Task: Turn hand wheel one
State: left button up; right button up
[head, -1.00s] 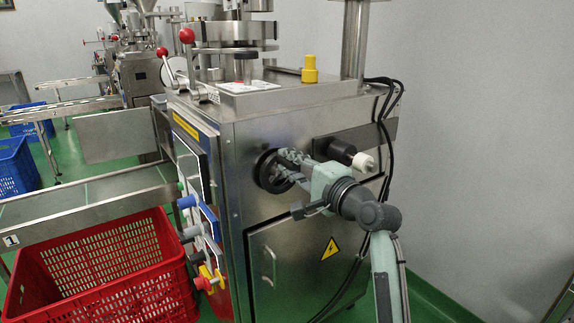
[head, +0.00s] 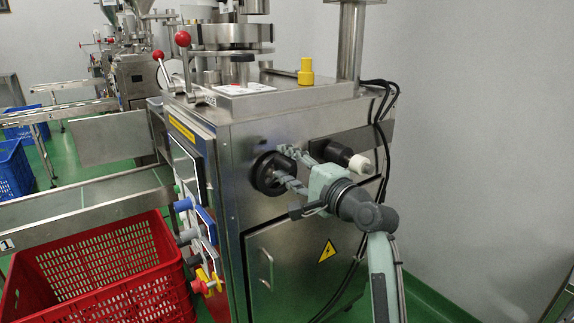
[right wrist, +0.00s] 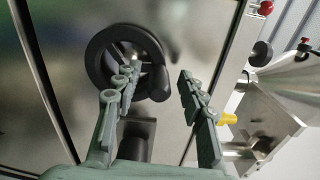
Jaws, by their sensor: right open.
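The hand wheel (head: 261,176) is a black ring on the side panel of the steel machine. In the right wrist view, the wheel (right wrist: 93,60) shows its open ring and a dark handle (right wrist: 156,85) at its right side. My right gripper (head: 284,165) is at the wheel's right side, with its grey-green fingers spread. In the right wrist view, this gripper (right wrist: 160,72) has one fingertip over the ring and the other to the right of the handle. I cannot tell whether either finger touches the wheel. My left gripper is out of view.
A black cylinder with a white end (head: 360,163) sticks out just right of my gripper. Black cables (head: 386,130) hang at the machine's right edge. A red crate (head: 105,270) stands at lower left. Free floor and a bare wall lie to the right.

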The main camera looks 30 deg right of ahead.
jog(key=s+d, duration=0.1)
jog(key=s, duration=1.1)
